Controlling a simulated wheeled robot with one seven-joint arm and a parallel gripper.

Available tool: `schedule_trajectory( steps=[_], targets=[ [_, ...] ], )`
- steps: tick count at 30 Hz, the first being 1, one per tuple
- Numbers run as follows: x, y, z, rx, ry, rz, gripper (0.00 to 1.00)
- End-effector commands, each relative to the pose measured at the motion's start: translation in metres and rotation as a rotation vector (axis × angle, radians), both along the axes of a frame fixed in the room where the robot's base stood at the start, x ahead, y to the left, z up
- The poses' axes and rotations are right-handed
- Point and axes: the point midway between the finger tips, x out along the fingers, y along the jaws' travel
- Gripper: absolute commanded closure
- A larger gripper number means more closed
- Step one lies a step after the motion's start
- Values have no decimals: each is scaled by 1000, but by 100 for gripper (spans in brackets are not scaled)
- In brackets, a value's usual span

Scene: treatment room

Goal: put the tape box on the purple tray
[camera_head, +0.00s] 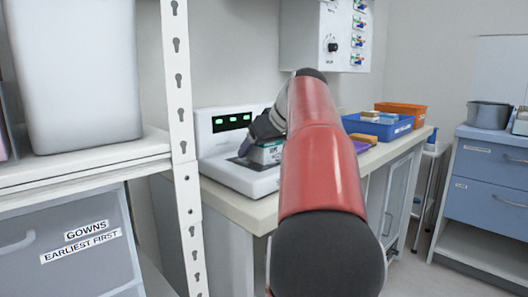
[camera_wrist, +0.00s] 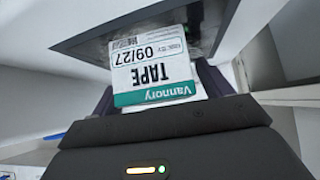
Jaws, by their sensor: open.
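The tape box (camera_head: 266,154) is white and teal and sits on the platform of the white scale (camera_head: 236,172). In the wrist view its label reading TAPE and 09/27 faces me, upside down (camera_wrist: 156,68). My gripper (camera_head: 256,143) is at the box, tilted down over it. In the wrist view the box lies in front of my gripper (camera_wrist: 160,88), between its dark fingers, which are open. Whether a finger touches the box cannot be told.
The scale stands on a counter with a lit green display. Further right are a blue tray (camera_head: 378,128) with items and an orange bin (camera_head: 402,110). A white shelf post (camera_head: 180,110) stands close on the left. A blue drawer cabinet (camera_head: 490,185) is at right.

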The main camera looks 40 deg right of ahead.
Motion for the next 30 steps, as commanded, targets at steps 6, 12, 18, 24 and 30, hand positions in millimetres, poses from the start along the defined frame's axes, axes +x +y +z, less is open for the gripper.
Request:
schedule_trajectory(
  steps=[6,12,18,24,30],
  targets=[
    [0,0,0,0,0,0,23],
    [0,0,0,0,0,0,49],
    [0,0,0,0,-1,0,76],
    [0,0,1,0,-1,0,76],
    [1,0,15,-1,-2,1,76]
  ],
)
